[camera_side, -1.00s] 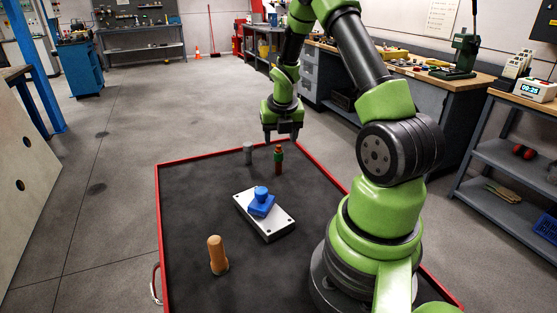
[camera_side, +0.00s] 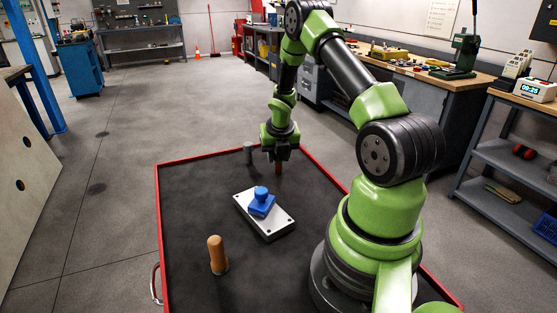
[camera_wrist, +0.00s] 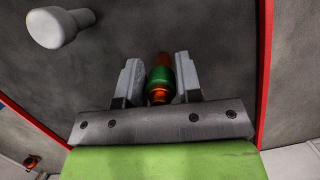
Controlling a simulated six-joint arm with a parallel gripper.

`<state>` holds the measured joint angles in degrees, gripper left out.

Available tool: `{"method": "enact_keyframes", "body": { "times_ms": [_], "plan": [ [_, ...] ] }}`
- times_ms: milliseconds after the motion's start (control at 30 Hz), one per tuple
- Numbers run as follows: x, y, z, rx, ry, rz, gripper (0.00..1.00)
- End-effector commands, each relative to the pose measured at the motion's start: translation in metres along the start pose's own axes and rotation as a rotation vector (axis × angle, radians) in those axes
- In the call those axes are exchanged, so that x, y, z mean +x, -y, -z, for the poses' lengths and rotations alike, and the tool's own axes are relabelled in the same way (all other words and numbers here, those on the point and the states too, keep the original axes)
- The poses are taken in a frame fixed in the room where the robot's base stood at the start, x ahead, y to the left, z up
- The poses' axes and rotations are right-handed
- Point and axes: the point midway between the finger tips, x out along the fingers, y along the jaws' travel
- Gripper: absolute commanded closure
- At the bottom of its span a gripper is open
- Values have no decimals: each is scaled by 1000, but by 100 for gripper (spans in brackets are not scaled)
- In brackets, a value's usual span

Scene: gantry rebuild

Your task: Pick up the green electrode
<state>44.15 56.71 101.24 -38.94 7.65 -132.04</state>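The green electrode (camera_wrist: 160,78) has a green band between copper-orange ends. In the wrist view it stands between the two fingers of my gripper (camera_wrist: 159,80), with a visible gap on each side. In the side view my gripper (camera_side: 280,157) is down over the electrode, and only its orange lower part (camera_side: 279,168) shows beneath the fingers. The electrode's top and green band are hidden there. It stands upright on the dark mat. My gripper is open around it.
A grey peg (camera_side: 248,155) stands close left of my gripper; it also shows in the wrist view (camera_wrist: 60,28). A white plate (camera_side: 275,225) carries a blue knobbed block (camera_side: 262,202). An orange-brown peg (camera_side: 217,254) stands at the front left. A red rim (camera_side: 158,220) bounds the dark mat.

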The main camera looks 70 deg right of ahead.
Motion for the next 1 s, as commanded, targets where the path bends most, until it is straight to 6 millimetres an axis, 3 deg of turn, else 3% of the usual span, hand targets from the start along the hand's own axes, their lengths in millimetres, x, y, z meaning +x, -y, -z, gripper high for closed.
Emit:
{"method": "enact_keyframes", "body": {
  "times_ms": [33, 133, 467, 667, 767, 1000],
  "plan": [
    [0, 0, 0, 0, 0, 0, 79],
    [0, 0, 0, 0, 0, 0, 100],
    [-2, 0, -1, 1, 2, 1, 100],
    [-16, 0, -6, 1, 4, 2, 100],
    [-27, 0, -9, 3, 4, -1, 100],
    [-76, 0, -24, 2, 6, -2, 100]
  ]
}}
